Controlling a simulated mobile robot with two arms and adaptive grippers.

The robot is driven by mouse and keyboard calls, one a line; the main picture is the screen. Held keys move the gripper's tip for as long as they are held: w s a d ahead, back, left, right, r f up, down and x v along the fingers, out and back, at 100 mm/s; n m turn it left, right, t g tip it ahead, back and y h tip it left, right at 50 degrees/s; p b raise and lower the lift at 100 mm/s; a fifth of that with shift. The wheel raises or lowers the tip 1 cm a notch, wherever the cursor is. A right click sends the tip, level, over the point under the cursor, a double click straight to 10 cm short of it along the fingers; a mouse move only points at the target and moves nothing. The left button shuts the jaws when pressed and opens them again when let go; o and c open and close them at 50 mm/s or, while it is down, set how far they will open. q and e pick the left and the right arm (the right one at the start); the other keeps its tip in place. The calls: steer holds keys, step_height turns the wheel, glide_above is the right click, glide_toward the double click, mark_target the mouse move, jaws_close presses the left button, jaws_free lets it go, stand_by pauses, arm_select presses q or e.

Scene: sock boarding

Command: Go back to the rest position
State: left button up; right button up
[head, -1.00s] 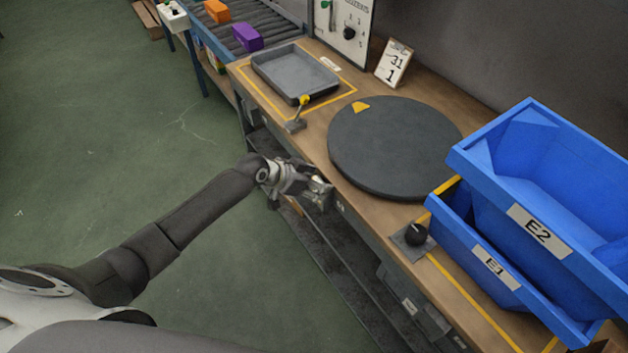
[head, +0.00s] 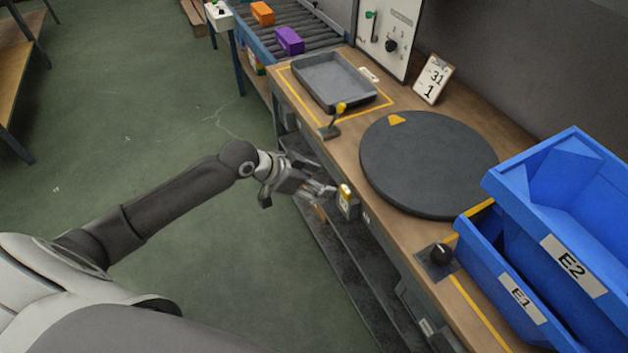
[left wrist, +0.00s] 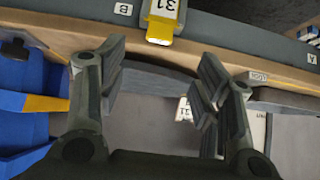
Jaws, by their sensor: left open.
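My left gripper (head: 322,190) hangs in front of the workbench's front edge, just left of a small grey box with a yellow-topped front (head: 346,200) fixed to that edge. Its fingers look apart and empty. In the left wrist view the two fingers (left wrist: 158,88) are spread wide with nothing between them. The box shows beyond them with a yellow end and a label reading 31 (left wrist: 163,12). My right gripper is out of view.
The workbench (head: 382,225) carries a round dark turntable (head: 430,165), a grey tray (head: 334,82), a yellow-tipped lever (head: 332,127), a black knob (head: 440,254) and blue bins (head: 560,215). A roller conveyor (head: 300,22) stands behind.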

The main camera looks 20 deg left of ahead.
arm_select(q)
steer(key=shift+s+a+r, duration=0.1)
steer(key=shift+s+r, duration=0.05)
steer(key=shift+r, duration=0.05)
stand_by(0.4)
steer(key=s+a+f+n+y, duration=0.2)
steer(key=a+f, duration=0.2)
steer(key=f, duration=0.7)
steer(key=s+a+f+n+y, duration=0.2)
steer(key=a+f, duration=0.2)
steer(key=f, duration=0.7)
steer(key=s+d+f+n+g+y, duration=0.1)
steer(key=s+f+g, duration=0.2)
steer(key=s+f, duration=1.7)
steer(key=s, duration=0.3)
steer(key=shift+s+d+f+n+g+y, duration=0.15)
steer(key=shift+f+n+g+y, duration=0.15)
steer(key=shift+f+g+y, duration=0.1)
steer(key=s+d+f, duration=0.1)
steer(key=s+d, duration=0.1)
steer(key=s, duration=0.3)
steer(key=s+d+f+g, duration=0.1)
steer(key=s+f, duration=0.1)
steer(key=s, duration=0.4)
steer(key=s+d+f+g, duration=0.1)
steer(key=s+d+f, duration=0.1)
steer(key=s, duration=0.3)
steer(key=shift+s+d, duration=0.3)
steer(key=shift+s, duration=0.1)
steer(key=shift+c, duration=0.3)
